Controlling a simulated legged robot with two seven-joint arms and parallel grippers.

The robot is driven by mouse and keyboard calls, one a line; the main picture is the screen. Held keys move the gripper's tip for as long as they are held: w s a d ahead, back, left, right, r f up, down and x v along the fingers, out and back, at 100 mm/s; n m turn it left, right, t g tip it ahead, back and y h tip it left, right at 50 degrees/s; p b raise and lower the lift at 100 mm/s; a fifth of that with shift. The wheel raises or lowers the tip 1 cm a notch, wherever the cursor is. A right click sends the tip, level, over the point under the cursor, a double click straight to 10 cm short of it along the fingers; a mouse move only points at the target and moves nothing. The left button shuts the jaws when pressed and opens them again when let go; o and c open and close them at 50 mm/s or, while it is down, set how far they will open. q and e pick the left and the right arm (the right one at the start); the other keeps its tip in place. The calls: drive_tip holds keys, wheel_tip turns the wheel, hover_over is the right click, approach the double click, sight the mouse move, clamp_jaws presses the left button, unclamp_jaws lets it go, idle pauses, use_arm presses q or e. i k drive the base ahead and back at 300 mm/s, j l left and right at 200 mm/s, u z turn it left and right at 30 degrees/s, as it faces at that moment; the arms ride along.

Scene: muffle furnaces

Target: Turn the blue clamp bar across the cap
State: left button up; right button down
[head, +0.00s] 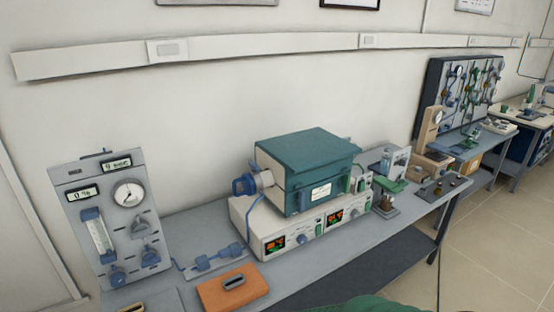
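A furnace with a teal lid (308,150) stands on a white control unit (272,240) on the bench. A pale tube end sticks out of its left side and carries a blue cap (243,185). The blue parts at this end are small and run together, so I cannot make out a separate clamp bar or its angle. A blue hose (250,212) hangs below the cap. Neither of my grippers is in view.
A gas panel (110,220) with a gauge and blue knobs stands at the left. Blue fittings (215,260) and an orange block (232,287) lie in front of the cap. Small instruments (395,165) crowd the bench on the right.

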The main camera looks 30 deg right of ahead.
sight(254, 167)
drive_tip(key=z, duration=0.85)
drive_tip(key=i+l, duration=0.2)
drive_tip(key=l+u, duration=0.05)
drive_tip(key=l, duration=0.05)
